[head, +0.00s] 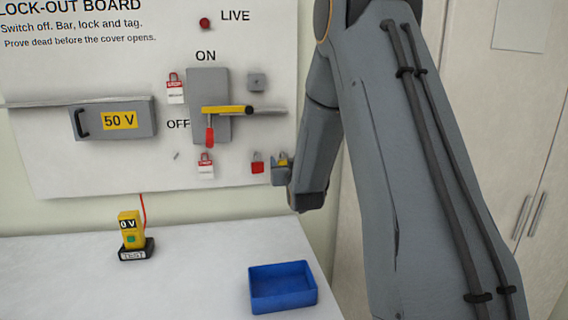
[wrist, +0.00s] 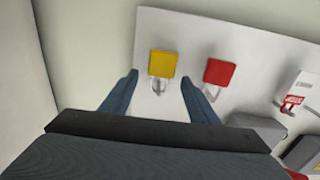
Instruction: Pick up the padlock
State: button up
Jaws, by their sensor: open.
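Two padlocks hang on the lock-out board, one red (head: 257,162) and one yellow (head: 283,159). In the wrist view the yellow padlock (wrist: 163,64) appears between my two fingers, and the red padlock (wrist: 219,72) is just outside the right finger. Their shackles point down in that view. My gripper (head: 280,172) is at the board's lower right, close to the yellow padlock and partly covering it in the head view. The fingers (wrist: 159,78) are apart, one on each side of the yellow padlock. I cannot tell how far they are from it in depth.
Below, a yellow tester (head: 130,228) and a blue tray (head: 283,296) stand on the bench (head: 195,275).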

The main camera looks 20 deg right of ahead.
jog(key=c, duration=1.2)
jog(key=shift+r, duration=0.1)
jog(key=s+a+r+b, duration=0.1)
jog(key=s+a, duration=0.2)
jog(key=s, duration=1.2)
jog(key=shift+r, duration=0.25)
jog(key=shift+s+a+p, duration=0.1)
jog(key=shift+s+p, duration=0.15)
jog(key=shift+p, duration=0.35)
